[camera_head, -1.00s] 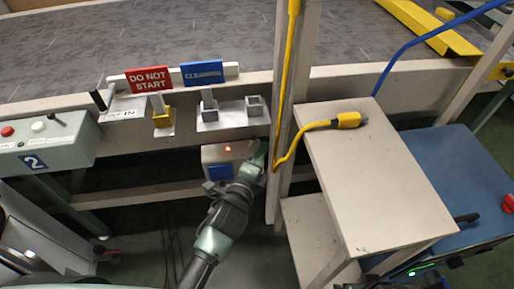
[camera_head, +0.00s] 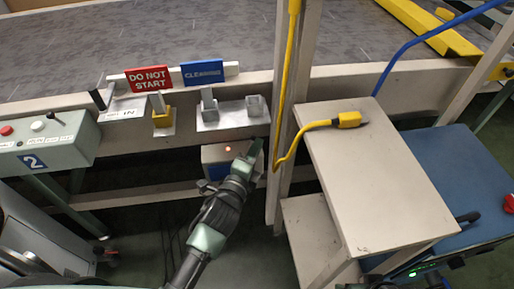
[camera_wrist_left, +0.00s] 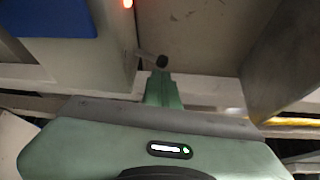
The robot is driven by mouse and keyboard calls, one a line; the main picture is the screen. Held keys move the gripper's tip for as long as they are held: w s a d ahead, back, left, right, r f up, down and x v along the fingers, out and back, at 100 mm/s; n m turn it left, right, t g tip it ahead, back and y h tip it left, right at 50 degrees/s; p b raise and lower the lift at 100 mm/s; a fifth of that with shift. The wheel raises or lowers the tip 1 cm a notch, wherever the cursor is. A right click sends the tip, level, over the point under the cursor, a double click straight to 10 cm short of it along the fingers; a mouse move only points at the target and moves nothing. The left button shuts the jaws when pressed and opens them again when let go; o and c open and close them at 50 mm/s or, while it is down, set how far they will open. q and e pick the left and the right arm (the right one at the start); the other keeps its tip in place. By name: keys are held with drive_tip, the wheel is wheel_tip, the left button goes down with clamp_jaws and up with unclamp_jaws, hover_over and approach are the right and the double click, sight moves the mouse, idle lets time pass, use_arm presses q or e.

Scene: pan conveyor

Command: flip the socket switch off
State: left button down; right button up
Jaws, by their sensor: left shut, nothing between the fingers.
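The socket box (camera_head: 218,153) is a pale box under the conveyor's front rail, with a lit red light on it. A short thin lever (camera_wrist_left: 147,55) sticks out from the box's right side. My left gripper (camera_head: 254,150) is shut and empty at the box's right side. In the left wrist view its fingers (camera_wrist_left: 162,85) are close to the lever's dark end; I cannot tell if they touch. My right gripper's fingers cannot be made out.
A post (camera_head: 290,110) with a yellow cable stands just right of the box. A beige stepped stand (camera_head: 370,180) is further right, with a yellow plug on top. A control box marked 2 (camera_head: 45,146) is at left. Red and blue signs hang on the rail above.

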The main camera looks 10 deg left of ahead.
use_arm(q)
drive_tip(key=shift+s+a+n+t+b, duration=0.1)
drive_tip(key=shift+a+n+t+b, duration=0.25)
drive_tip(key=shift+n+b, duration=0.35)
drive_tip(key=shift+s+a+f+n+t+b, duration=0.1)
drive_tip(key=shift+a+n+t+b, duration=0.05)
drive_tip(key=shift+n+t+b, duration=0.3)
drive_tip(key=shift+s+a+n+t+b, duration=0.1)
drive_tip(key=shift+a+n+t+b, duration=0.1)
drive_tip(key=shift+n+b, duration=0.35)
drive_tip(key=shift+n, duration=0.5)
drive_tip(key=shift+s+a+n+t, duration=0.1)
drive_tip(key=shift+a+n+t, duration=0.25)
drive_tip(key=shift+n+t, duration=0.4)
drive_tip(key=shift+a+r, duration=0.1)
drive_tip(key=shift+r, duration=0.15)
use_arm(e)
drive_tip(key=w+r+t, duration=0.1)
drive_tip(key=w+a+r+t, duration=0.1)
drive_tip(key=w+r, duration=0.1)
drive_tip(key=shift+y, duration=0.3)
drive_tip(key=shift+s+f, duration=0.1)
